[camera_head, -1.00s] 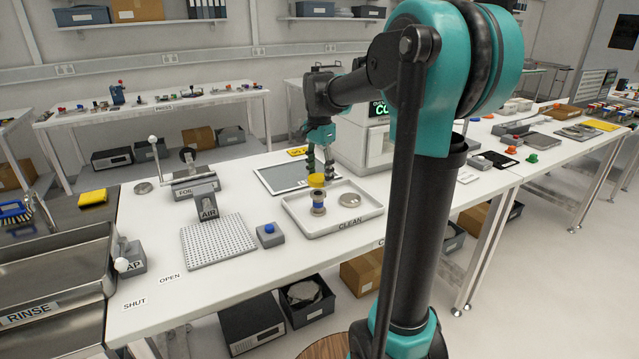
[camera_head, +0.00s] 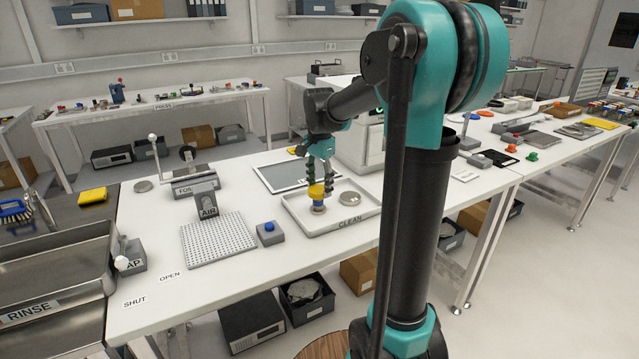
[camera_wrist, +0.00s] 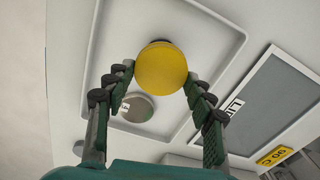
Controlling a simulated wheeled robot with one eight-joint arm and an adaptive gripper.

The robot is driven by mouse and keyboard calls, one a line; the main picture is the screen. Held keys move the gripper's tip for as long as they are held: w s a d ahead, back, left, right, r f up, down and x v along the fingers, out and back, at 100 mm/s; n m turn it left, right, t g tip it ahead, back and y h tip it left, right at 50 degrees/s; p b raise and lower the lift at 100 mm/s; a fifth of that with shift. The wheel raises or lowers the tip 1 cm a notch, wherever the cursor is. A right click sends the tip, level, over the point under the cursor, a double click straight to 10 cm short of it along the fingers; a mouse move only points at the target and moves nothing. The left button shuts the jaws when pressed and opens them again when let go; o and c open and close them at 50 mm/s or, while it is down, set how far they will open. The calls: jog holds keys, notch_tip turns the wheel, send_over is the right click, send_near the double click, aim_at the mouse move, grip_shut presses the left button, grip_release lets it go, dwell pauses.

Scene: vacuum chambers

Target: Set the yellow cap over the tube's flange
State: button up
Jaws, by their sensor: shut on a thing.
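The yellow cap (camera_head: 316,191) is on or just above the top of the tube (camera_head: 319,207), which stands upright in the CLEAN tray (camera_head: 372,213). I cannot tell whether the cap is fully seated on the flange. My gripper (camera_head: 322,186) points down with its fingers at the cap and is shut on it. In the wrist view the round yellow cap (camera_wrist: 161,67) lies between the fingertips of my gripper (camera_wrist: 158,76) and hides nearly all of the tube. Only a dark edge shows behind the cap's top.
A round metal disc (camera_head: 349,198) lies in the tray right of the tube. A grey panel (camera_head: 283,176) lies behind the tray. A blue-buttoned box (camera_head: 270,233) and a perforated plate (camera_head: 218,240) with an AIR stand (camera_head: 206,205) are to the left.

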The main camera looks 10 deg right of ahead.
aim_at(319, 189)
jog(key=o, duration=0.8)
jog(key=shift+o, duration=0.2)
notch_tip(319, 189, up, 13)
jog(key=shift+r, duration=0.15)
